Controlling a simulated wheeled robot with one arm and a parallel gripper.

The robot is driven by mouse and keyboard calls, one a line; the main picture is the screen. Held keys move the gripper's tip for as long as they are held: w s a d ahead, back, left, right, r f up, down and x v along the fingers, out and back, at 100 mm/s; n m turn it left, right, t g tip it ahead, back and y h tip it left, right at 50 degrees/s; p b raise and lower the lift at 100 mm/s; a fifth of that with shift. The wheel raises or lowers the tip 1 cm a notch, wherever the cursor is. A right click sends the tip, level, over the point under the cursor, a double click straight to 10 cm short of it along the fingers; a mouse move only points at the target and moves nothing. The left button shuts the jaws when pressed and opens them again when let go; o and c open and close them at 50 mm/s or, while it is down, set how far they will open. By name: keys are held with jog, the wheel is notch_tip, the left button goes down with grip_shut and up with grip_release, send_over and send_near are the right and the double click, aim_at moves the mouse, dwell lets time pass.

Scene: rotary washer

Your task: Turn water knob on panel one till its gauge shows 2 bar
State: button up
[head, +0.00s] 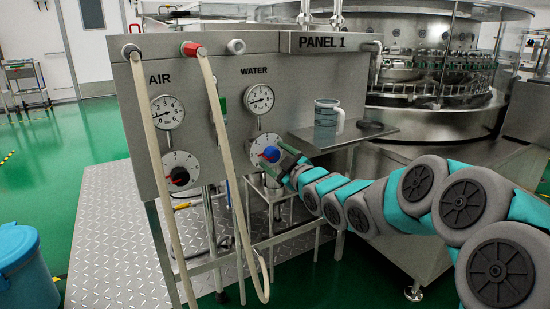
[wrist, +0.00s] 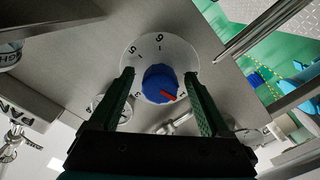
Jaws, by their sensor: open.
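The blue water knob (head: 270,154) sits on a white round dial on panel one (head: 322,43), below the WATER gauge (head: 259,98). The gauge's needle is too small to read surely. In the wrist view the knob (wrist: 158,80) shows a red pointer toward the dial's lower right, and the numbers 5 and 6 are legible above it. My gripper (head: 285,163) is at the knob from the right. In the wrist view my gripper (wrist: 160,77) is open, one finger on each side of the knob, with visible gaps; I see no grasp.
The AIR gauge (head: 167,112) and the AIR knob (head: 180,175) are on the panel's left. Two pale hoses (head: 150,140) hang in front. A blue bin (head: 22,268) is at lower left.

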grip_shut()
dwell(0.7)
